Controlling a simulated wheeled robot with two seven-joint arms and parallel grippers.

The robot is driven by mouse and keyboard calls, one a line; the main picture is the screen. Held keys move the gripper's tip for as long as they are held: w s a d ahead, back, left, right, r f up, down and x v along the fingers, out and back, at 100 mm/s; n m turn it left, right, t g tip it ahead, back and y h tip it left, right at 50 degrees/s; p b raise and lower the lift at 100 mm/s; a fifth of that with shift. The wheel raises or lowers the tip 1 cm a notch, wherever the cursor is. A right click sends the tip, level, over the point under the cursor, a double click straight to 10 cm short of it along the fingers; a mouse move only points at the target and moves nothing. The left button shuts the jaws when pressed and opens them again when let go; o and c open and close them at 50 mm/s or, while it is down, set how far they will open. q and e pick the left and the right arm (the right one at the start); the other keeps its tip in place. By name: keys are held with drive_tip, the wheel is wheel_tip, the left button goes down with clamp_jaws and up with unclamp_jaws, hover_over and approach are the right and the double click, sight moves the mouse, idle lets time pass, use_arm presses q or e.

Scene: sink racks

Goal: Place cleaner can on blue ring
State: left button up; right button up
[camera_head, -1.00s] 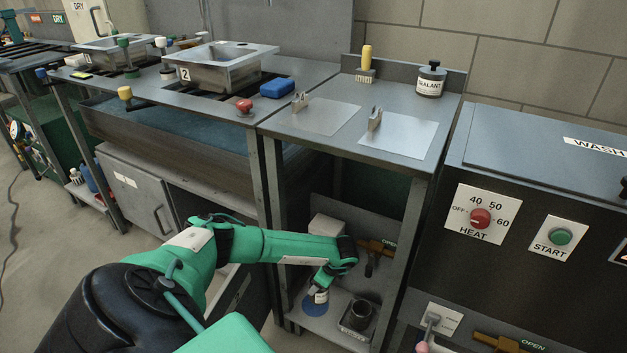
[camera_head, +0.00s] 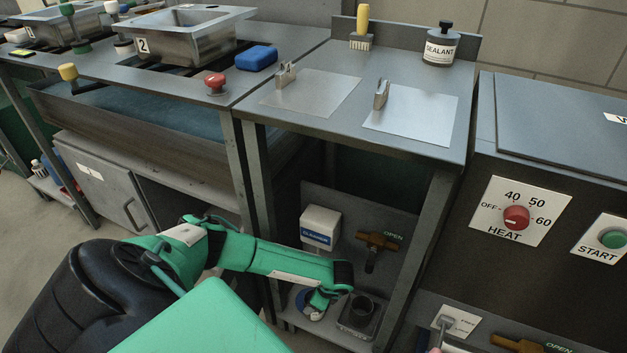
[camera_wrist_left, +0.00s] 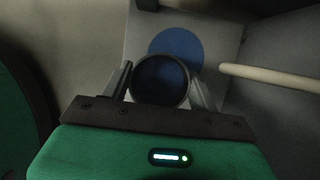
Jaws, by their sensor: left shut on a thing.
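My left gripper (camera_wrist_left: 161,88) is shut on the cleaner can (camera_wrist_left: 161,80), whose dark round rim shows between the two fingers in the left wrist view. The blue ring (camera_wrist_left: 177,42) looks like a flat blue disc on a pale shelf, just beyond the can; the can covers part of it. I cannot tell whether the can touches the shelf. In the head view the blue ring (camera_head: 302,299) is mostly hidden behind my left gripper (camera_head: 318,308), low under the bench, and the can is hard to make out.
A white box (camera_head: 320,227) and a brown valve handle (camera_head: 379,240) are on the panel behind. Bench legs (camera_head: 255,190) flank the space. A pale rod (camera_wrist_left: 270,77) crosses at right.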

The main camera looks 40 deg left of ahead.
use_arm(q)
drive_tip(key=shift+r, duration=0.1)
drive_tip(key=o, duration=1.7)
